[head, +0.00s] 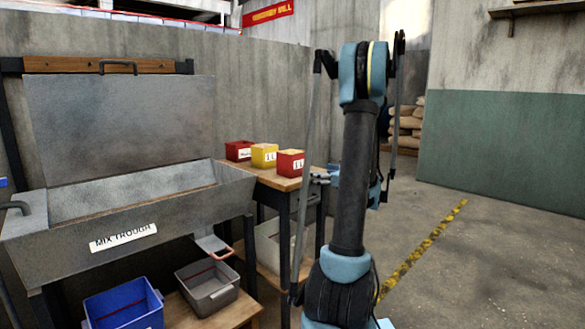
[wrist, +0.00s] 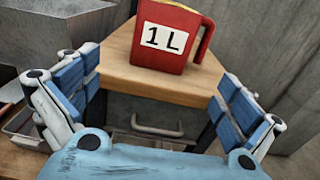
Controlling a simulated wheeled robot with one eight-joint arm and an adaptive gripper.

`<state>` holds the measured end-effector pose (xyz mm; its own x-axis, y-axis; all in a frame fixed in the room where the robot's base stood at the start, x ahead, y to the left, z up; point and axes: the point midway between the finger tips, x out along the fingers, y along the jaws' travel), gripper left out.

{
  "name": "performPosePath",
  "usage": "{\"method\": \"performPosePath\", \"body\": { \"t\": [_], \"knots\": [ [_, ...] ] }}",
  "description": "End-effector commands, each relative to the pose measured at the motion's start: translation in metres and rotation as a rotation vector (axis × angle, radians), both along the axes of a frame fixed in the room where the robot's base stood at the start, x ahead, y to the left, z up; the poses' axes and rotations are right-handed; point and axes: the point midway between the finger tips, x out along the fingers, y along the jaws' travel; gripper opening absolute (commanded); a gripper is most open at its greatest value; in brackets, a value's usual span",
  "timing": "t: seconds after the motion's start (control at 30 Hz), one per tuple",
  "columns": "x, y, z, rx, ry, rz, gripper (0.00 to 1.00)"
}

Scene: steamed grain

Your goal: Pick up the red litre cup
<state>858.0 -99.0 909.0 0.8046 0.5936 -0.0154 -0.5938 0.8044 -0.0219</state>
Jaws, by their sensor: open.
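The red litre cup (head: 289,163) is a box-like red cup labelled "1 L". It stands upright at the front right of the small wooden table (head: 262,178) in the head view. In the wrist view the red cup (wrist: 168,42) is at the top centre, with its handle on the right and its top cut off by the frame edge. My gripper (wrist: 160,72) is open and empty, its blue-padded fingers spread wide to either side. The cup is ahead of the fingers, apart from them. In the head view my arm hides most of the gripper, beside the table's right edge.
A yellow cup (head: 264,155) and another red cup (head: 238,150) stand left of the litre cup. The mix trough (head: 120,215) is left of the table. A concrete wall (head: 270,90) rises behind. A blue bin (head: 125,306) and grey bin (head: 208,287) sit low. Floor to the right is open.

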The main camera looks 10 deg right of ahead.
Motion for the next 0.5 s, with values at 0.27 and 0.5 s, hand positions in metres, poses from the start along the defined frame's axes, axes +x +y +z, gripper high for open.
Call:
{"method": "performPosePath", "body": {
  "t": [0.27, 0.5],
  "knots": [
    [0.022, 0.010, 0.000, 0.030, 0.001, -0.005, 1.00],
    [0.056, 0.035, 0.000, 0.028, 0.002, -0.004, 1.00]
  ]
}}
